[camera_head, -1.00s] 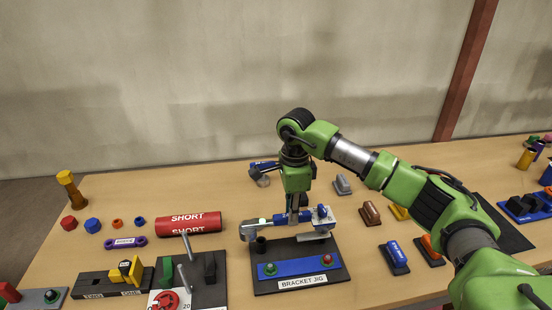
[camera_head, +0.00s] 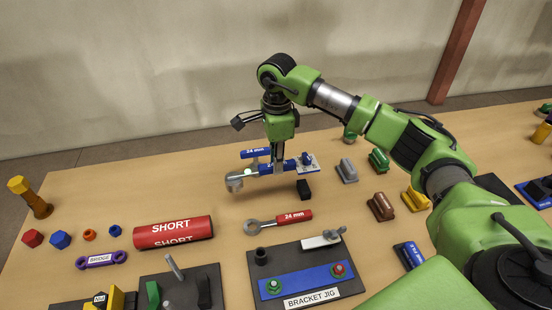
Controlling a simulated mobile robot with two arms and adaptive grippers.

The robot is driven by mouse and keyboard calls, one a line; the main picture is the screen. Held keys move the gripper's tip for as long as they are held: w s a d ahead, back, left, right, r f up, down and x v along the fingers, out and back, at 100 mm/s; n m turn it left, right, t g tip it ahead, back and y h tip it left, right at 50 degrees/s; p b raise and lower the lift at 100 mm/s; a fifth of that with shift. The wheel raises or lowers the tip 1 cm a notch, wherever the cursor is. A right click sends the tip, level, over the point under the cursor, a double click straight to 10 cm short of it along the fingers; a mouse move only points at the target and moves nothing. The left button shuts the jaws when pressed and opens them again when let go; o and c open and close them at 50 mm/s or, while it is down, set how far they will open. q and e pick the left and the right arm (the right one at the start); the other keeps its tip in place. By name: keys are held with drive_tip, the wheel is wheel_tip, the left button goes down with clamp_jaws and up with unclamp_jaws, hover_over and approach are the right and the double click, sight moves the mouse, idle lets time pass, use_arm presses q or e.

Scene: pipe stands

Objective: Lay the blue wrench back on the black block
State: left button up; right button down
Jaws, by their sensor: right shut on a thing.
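My right gripper (camera_head: 278,170) points down and is shut on the blue wrench (camera_head: 268,169), whose grey ring end (camera_head: 235,182) points left. A pale plate with a blue knob (camera_head: 307,162) shows at the right end of its handle; I cannot tell how it is joined. The small black block (camera_head: 304,190) stands on the table just below and right of the gripper. The wrench appears above the table, though its gap to the block is hard to tell. Another blue handle marked 24 mm (camera_head: 255,153) shows behind it, partly hidden. My left gripper is out of view.
A red-handled wrench (camera_head: 288,217) lies in front of the black block. The bracket jig (camera_head: 262,300) stands nearer the front. A red SHORT cylinder (camera_head: 172,232) lies left. Grey, brown and yellow pieces (camera_head: 346,171) stand right. Table behind the wrenches is mostly clear.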

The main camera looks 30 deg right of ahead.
drive_tip(key=shift+w, duration=0.15)
drive_tip(key=shift+w+f, duration=0.1)
drive_tip(key=shift+f, duration=0.15)
wheel_tip(320, 180, down, 2)
drive_tip(key=shift+b, duration=1)
wheel_tip(320, 180, down, 4)
drive_tip(key=b, duration=0.2)
drive_tip(key=shift+r+b, duration=0.1)
drive_tip(key=shift+b, duration=0.25)
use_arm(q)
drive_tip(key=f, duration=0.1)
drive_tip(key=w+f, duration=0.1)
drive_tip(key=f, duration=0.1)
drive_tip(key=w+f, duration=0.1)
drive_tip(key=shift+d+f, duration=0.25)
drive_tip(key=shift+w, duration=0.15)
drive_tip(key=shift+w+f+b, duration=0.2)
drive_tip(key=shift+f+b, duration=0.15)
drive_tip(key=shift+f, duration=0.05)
use_arm(e)
drive_tip(key=shift+f, duration=0.4)
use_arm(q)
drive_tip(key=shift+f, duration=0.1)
